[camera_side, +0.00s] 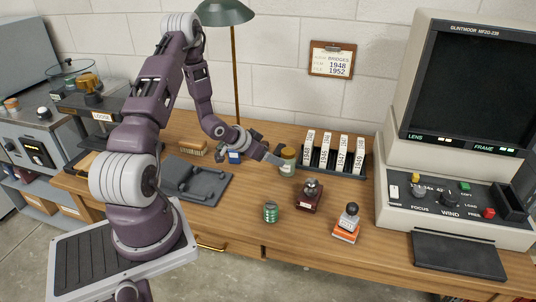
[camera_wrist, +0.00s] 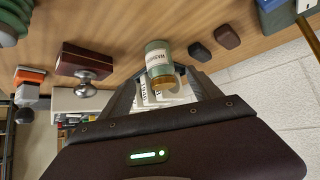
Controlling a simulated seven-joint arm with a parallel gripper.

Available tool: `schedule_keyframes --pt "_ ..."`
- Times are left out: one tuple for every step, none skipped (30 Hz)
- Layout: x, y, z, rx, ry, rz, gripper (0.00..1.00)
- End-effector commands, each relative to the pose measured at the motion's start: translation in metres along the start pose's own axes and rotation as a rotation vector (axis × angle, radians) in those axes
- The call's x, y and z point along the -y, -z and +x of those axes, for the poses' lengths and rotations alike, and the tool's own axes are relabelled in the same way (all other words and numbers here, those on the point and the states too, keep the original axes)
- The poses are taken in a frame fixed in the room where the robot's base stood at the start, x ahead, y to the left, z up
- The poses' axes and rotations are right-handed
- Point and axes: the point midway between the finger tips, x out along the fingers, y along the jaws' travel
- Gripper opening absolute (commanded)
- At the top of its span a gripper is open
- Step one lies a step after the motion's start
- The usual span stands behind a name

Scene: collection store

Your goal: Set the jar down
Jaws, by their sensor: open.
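The jar (camera_side: 287,162) has a greenish body and an amber-brown lid. It stands upright on the wooden table, in front of the left end of the row of numbered boxes. In the wrist view the jar (camera_wrist: 158,52) appears upside down, with a white label that seems to read "WASHERS". My gripper (camera_side: 272,156) is open at the jar's left side. In the wrist view its fingers (camera_wrist: 166,77) are spread to either side of the lid end; whether either touches the jar is unclear.
A dark rack (camera_side: 335,159) of numbered boxes stands just behind and right of the jar.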

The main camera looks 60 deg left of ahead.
Motion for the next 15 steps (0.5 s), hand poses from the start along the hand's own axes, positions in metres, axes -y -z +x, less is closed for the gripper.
schedule_keyframes --pt "0.0 0.0 -0.006 0.0 0.0 0.0 0.72" --pt "0.0 0.0 -0.008 0.0 0.0 0.001 0.72" --pt "-0.001 0.003 -0.012 0.003 0.002 0.006 0.72" --pt "-0.002 0.006 -0.014 0.009 0.007 0.016 0.72" --pt "-0.003 0.013 -0.018 0.018 0.015 0.029 0.72" --pt "-0.006 0.025 -0.026 0.038 0.031 0.056 0.72" --pt "-0.01 0.037 -0.034 0.056 0.048 0.079 0.72" --pt "-0.015 0.05 -0.044 0.077 0.069 0.102 0.72" --pt "-0.025 0.068 -0.061 0.107 0.098 0.132 0.72" --pt "-0.034 0.082 -0.076 0.126 0.119 0.149 0.72" --pt "-0.044 0.093 -0.092 0.144 0.141 0.161 0.72" --pt "-0.06 0.107 -0.117 0.165 0.164 0.171 0.72" --pt "-0.074 0.115 -0.136 0.177 0.178 0.175 0.72" --pt "-0.088 0.121 -0.157 0.189 0.189 0.174 0.72" --pt "-0.109 0.125 -0.187 0.202 0.194 0.168 0.72"
